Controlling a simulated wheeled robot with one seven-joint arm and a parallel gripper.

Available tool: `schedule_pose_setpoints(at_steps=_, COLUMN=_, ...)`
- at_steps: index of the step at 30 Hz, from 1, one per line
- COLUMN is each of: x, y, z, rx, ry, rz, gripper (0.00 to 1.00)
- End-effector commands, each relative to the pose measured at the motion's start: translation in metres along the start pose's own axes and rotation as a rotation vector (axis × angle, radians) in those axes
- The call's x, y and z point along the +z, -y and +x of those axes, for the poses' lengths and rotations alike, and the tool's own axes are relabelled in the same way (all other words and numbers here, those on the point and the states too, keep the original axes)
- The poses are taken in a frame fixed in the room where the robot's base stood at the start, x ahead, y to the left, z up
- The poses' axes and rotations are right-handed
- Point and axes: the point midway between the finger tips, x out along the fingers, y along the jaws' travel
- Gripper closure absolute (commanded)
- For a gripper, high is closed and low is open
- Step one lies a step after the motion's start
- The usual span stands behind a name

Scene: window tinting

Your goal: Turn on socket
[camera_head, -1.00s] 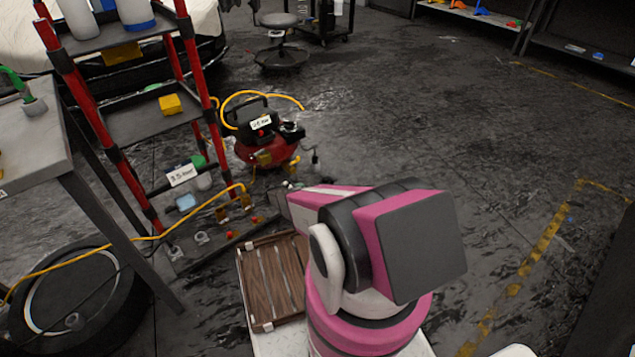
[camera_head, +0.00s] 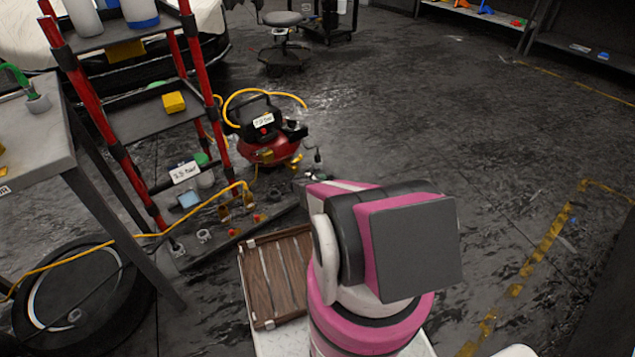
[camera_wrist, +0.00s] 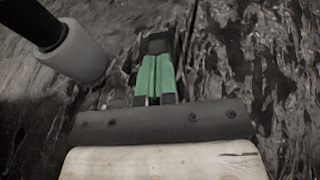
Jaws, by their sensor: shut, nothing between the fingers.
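No socket can be made out for certain in either view. My gripper (camera_wrist: 155,45) shows in the wrist view with its green-and-black fingers together and nothing between them. It is over dark, wet-looking floor. A pale cylinder (camera_wrist: 75,52) with a black rod is at the upper left of the wrist view, apart from the fingers. In the head view my arm hides most of the gripper; its end points left, close to the front of the red and black compressor (camera_head: 268,152). I cannot tell whether it touches anything.
A red-framed shelf (camera_head: 150,120) stands at left, with a low dark plank carrying small fittings. A yellow hose (camera_head: 190,215) runs across to the left. A brown wooden crate (camera_head: 245,280) is beside my arm. A tyre (camera_head: 125,310) lies lower left. Floor at right is open.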

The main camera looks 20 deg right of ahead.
Motion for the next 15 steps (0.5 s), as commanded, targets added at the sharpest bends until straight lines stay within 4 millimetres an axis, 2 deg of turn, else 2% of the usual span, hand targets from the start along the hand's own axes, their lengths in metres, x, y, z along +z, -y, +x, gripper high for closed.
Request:
schedule_pose_setpoints(at_steps=12, x=0.0009, y=0.0001, z=0.0033, rx=0.000, ry=0.000, rz=-0.001, gripper=1.00)
schedule_pose_setpoints(at_steps=15, x=0.0026, y=-0.0003, z=0.0099, rx=0.000, ry=0.000, rz=0.000, gripper=1.00)
